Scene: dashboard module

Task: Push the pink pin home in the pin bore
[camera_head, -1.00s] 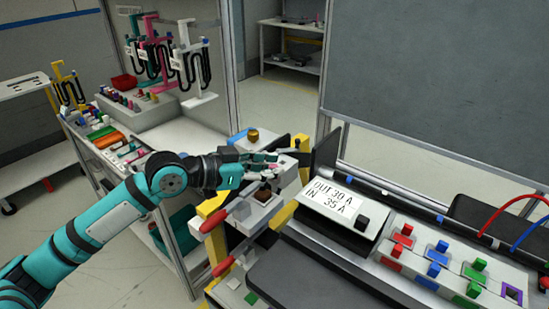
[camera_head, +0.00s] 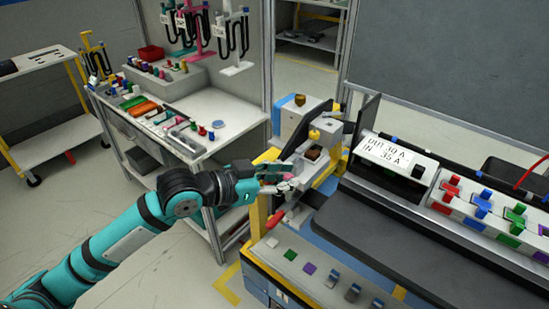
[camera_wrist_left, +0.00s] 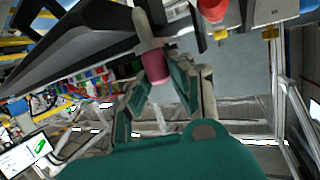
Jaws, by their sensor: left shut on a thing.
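My left gripper (camera_head: 284,181) is at the left side of the grey fixture (camera_head: 322,133), above a red handle (camera_head: 276,218). In the left wrist view, the gripper (camera_wrist_left: 160,84) is shut on the pink pin (camera_wrist_left: 155,66), with its teal finger pads on either side. A pale grey shaft (camera_wrist_left: 146,24) extends from the pink part, away from the palm. In the head view, only a small bit of pink (camera_head: 287,187) shows at the fingertips. I cannot make out the pin bore or whether the pin is in it. My right gripper is not in view.
A display box (camera_head: 397,155) and a row of coloured switches (camera_head: 483,205) stand right of the fixture. A dark flat panel (camera_head: 370,240) lies in front. A parts bench (camera_head: 225,110) stands behind my left arm. Open floor (camera_head: 160,255) lies left of the console.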

